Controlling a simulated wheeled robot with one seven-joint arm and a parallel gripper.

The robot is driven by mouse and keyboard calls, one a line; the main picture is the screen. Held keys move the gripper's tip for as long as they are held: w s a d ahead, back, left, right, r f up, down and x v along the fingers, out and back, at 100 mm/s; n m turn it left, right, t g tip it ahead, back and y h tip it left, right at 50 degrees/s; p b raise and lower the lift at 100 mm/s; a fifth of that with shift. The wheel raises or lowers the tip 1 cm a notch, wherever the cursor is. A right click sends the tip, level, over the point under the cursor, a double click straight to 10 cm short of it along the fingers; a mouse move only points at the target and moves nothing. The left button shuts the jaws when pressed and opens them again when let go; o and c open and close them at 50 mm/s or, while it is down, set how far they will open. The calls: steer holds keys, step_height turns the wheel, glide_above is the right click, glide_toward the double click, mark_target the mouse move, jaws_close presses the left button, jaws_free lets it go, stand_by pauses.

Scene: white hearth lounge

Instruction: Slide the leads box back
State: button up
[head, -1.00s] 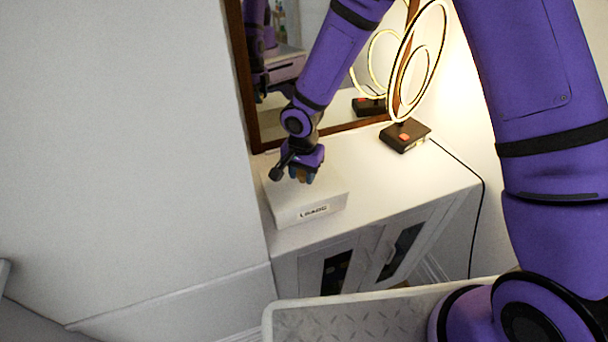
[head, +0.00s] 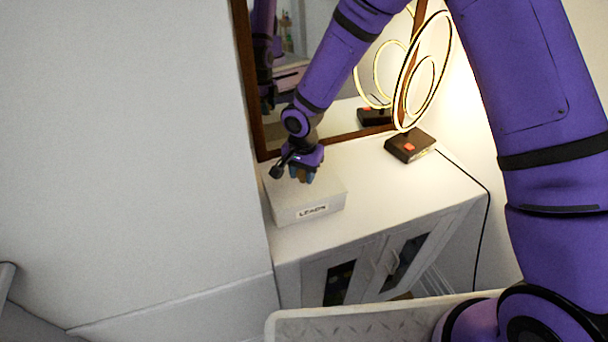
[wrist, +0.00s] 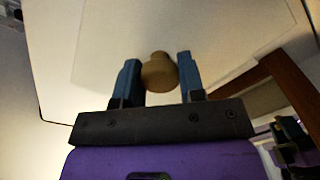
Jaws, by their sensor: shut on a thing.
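The leads box (head: 328,190) is a low white box with a "LEADS" label on its front. It sits on the white cabinet top (head: 390,190), near the wall panel on the left and in front of the mirror. My gripper (head: 302,174) is over the box lid, pointing down. In the wrist view, the blue fingers of my gripper (wrist: 158,64) are on either side of a round tan knob (wrist: 159,73) on the lid, and they are shut on it. In the head view my gripper hides the knob.
A lit ring lamp (head: 409,147) with a dark base and a red button stands at the back right, its cable trailing over the cabinet. A wood-framed mirror (head: 340,118) stands behind the box. Cabinet top is clear between box and lamp.

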steer(key=shift+w+a, duration=0.25)
steer(key=shift+w, duration=0.65)
steer(key=shift+w+a, duration=0.3)
steer(key=shift+w, duration=0.65)
steer(key=shift+w+a, duration=0.25)
steer(key=shift+w, duration=0.65)
steer(key=o, duration=1)
steer(key=shift+r, duration=0.1)
